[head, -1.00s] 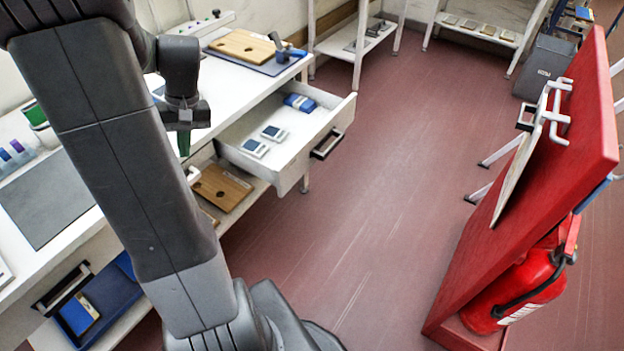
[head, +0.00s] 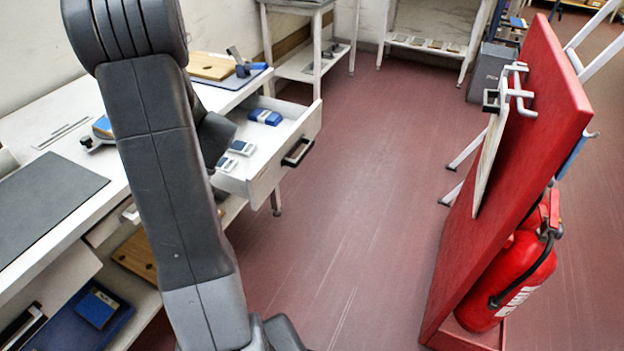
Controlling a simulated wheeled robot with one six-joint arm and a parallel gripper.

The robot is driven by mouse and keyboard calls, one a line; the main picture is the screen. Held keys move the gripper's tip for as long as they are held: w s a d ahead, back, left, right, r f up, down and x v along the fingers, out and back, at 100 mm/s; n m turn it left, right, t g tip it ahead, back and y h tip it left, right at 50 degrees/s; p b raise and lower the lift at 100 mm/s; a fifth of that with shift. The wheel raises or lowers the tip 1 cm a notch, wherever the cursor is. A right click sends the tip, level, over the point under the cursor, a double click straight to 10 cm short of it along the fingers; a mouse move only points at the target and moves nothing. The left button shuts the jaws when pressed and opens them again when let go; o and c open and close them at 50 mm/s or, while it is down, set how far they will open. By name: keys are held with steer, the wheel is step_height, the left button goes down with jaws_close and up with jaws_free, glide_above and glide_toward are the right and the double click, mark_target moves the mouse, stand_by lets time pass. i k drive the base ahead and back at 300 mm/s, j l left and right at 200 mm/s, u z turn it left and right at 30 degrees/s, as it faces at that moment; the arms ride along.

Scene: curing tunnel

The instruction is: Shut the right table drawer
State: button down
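The right table drawer (head: 268,181) stands pulled out of the long white table (head: 60,235), beyond my arm. Its front, with a black bar handle (head: 297,152), faces the open floor to the right. Inside the drawer lie a blue item (head: 265,116) near the far side and two small white-and-blue items (head: 241,147) nearer. My arm rises across the left part of the head view and covers part of the table and the drawer's near left side. A dark wrist part shows just right of the arm, but my gripper's fingers are hidden.
A red board (head: 510,190) with white hooks and a fire extinguisher (head: 515,275) stands at right. Red floor between it and the drawer is clear. A wooden board and blue tool lie on the table's far end. A blue tray (head: 70,325) sits lower left.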

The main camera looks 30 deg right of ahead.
mark_target(281, 148)
steer(key=z, duration=1.85)
steer(key=i+j+z, duration=0.1)
steer(key=j+z, duration=0.15)
steer(key=j, duration=0.4)
steer(key=j+z, duration=0.3)
steer(key=j, duration=0.3)
steer(key=i+j, duration=0.05)
